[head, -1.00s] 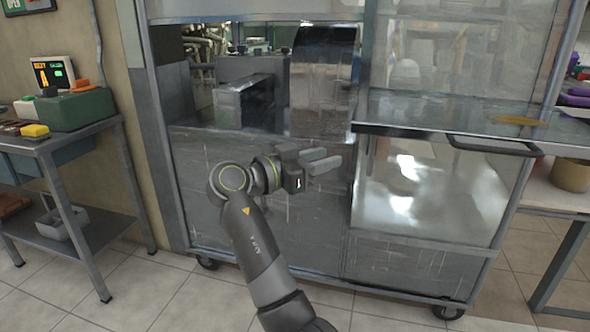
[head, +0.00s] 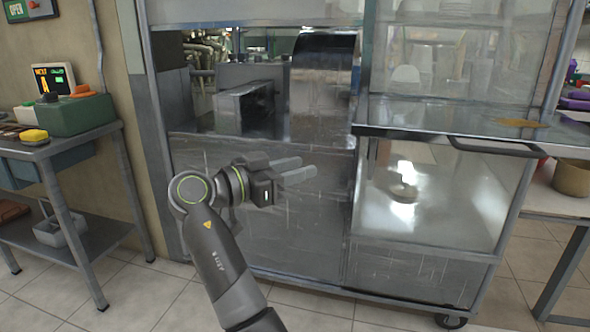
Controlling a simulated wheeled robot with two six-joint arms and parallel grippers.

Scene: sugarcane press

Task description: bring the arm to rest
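My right arm comes in from the bottom of the head view, and its gripper (head: 294,170) points to the right in front of the press's metal front panel (head: 310,225). Its two grey fingers stand apart with a narrow gap, and I see nothing between them. The gripper appears clear of the press, though the exact distance is hard to tell. My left gripper is not in the view.
The sugarcane press has an open bay (head: 243,108) and, on its right, a metal shelf (head: 420,118) with a dark handle (head: 495,147). A side table (head: 60,145) at left carries a green till (head: 75,114). Tiled floor is free in front.

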